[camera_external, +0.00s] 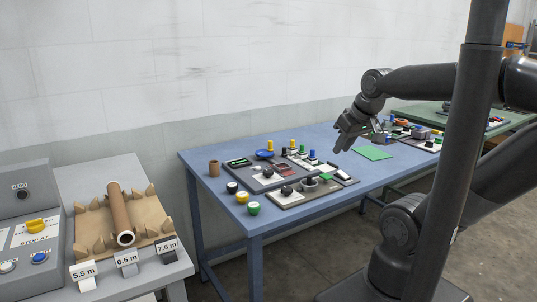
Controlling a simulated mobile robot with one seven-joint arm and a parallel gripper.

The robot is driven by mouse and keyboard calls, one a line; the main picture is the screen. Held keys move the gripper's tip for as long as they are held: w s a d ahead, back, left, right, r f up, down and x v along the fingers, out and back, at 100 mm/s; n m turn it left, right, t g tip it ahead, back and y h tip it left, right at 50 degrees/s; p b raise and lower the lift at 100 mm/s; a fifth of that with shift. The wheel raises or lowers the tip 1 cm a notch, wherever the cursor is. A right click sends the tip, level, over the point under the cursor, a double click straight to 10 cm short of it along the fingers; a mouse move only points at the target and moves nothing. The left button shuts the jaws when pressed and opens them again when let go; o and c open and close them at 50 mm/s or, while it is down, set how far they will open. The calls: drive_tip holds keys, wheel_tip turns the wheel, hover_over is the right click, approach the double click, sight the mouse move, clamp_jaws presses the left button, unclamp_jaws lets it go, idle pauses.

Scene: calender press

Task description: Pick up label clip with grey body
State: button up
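Three label clips sit along the front edge of the grey machine tray at the lower left. The label clip with a grey body (127,265) is the middle one and carries a "6.5 m" label. The clip on its left (86,276) has a white body and reads "5.5 m". The clip on its right (168,250) has a dark body and reads "7.5 m". My gripper (339,146) hangs over the blue table, far to the right of the clips and touching none of them. The picture is too small to tell how far its fingers are apart.
A brown tube (119,212) lies on a cardboard-coloured cradle (150,210) behind the clips. A control box (30,215) stands left of it. The blue table (215,158) holds boards with several small coloured parts. A floor gap separates machine and table.

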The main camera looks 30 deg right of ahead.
drive_tip(key=o, duration=1.1)
drive_tip(key=w+a+r+g+y, duration=0.15)
drive_tip(key=w+a+r, duration=0.35)
drive_tip(key=w+a, duration=0.65)
drive_tip(key=g+h, duration=0.2)
drive_tip(key=g, duration=0.2)
hover_over(125, 251)
drive_tip(key=shift+y, duration=0.25)
drive_tip(key=f, duration=0.8)
drive_tip(key=d+f, duration=0.1)
drive_tip(key=f, duration=0.4)
wheel_tip(125, 251, down, 5)
drive_tip(key=shift+s+a+r, duration=0.1)
drive_tip(key=shift+a+r, duration=0.05)
drive_tip(key=shift+w+a+f, duration=0.1)
drive_tip(key=shift+a+f, duration=0.1)
drive_tip(key=shift+f, duration=1.35)
drive_tip(key=shift+w+a+f, duration=0.1)
drive_tip(key=shift+a+f, duration=0.05)
drive_tip(key=shift+f, duration=1.35)
